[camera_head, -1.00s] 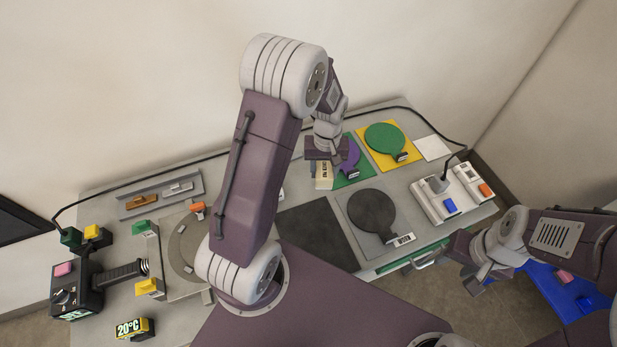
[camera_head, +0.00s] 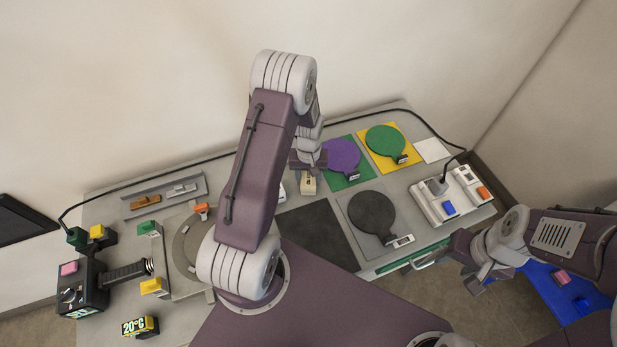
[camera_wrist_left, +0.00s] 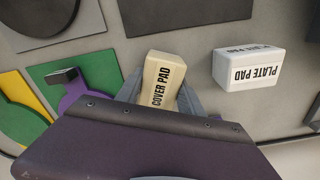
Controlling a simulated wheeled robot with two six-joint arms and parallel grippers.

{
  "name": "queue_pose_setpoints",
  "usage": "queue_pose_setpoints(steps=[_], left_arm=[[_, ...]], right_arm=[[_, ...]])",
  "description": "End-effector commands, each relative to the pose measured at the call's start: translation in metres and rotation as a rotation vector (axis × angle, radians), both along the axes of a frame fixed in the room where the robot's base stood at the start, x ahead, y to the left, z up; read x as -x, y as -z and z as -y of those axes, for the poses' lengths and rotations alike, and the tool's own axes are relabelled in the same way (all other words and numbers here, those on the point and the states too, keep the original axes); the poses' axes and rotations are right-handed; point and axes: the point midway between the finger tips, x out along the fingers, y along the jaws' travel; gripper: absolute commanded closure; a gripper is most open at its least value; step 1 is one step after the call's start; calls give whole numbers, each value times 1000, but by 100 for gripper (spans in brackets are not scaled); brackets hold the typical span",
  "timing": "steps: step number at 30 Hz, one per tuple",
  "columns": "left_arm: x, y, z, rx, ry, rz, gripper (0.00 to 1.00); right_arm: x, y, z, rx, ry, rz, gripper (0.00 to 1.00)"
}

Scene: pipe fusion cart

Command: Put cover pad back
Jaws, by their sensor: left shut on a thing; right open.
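The cover pad (camera_wrist_left: 162,80) is a cream block with its name on it. My left gripper (camera_wrist_left: 163,98) is shut on it, one finger along each side, in the left wrist view. In the head view the cover pad (camera_head: 309,184) shows just below my left gripper (camera_head: 308,170), left of the green square. I cannot tell whether the pad touches the table. The white plate pad (camera_wrist_left: 248,68) stands apart from it in the left wrist view. In the head view my arm mostly hides the plate pad (camera_head: 283,193). My right gripper (camera_head: 474,277) is open, off the table's front right.
A purple paddle (camera_head: 342,156) lies on a green square, a green paddle (camera_head: 385,140) on a yellow one. A dark paddle (camera_head: 371,211) and a black square mat (camera_head: 318,235) lie nearer. A switch box (camera_head: 447,202) is at right. A blue surface (camera_head: 548,293) lies beyond my right gripper.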

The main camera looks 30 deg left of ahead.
Motion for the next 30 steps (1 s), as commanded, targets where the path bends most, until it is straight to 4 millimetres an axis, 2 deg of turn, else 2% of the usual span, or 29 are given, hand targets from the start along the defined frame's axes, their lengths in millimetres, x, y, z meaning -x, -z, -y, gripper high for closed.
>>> queue_pose_setpoints(steps=[1, 2, 4, 12, 15, 17, 30], left_arm=[[0, 3, 0, 0, 0, 0, 100], [0, 3, 0, 0, 0, 0, 52], [0, 2, 0, 0, 0, 0, 33], [0, 2, 0, 0, 0, -1, 33], [0, -5, 0, 0, 0, 0, 33], [-1, -9, 0, 0, 0, 1, 33], [-1, -105, 0, -1, 0, 4, 33]], right_arm=[[0, 3, 0, 0, 0, 0, 55], [0, 3, 0, 0, 0, 0, 55], [0, 2, 0, 0, 0, 0, 55], [0, 1, 0, 0, 0, 0, 55], [0, -4, 0, 0, 0, 0, 55], [0, 1, 0, 0, 0, 0, 55], [0, 13, 0, 0, 0, 0, 55]])
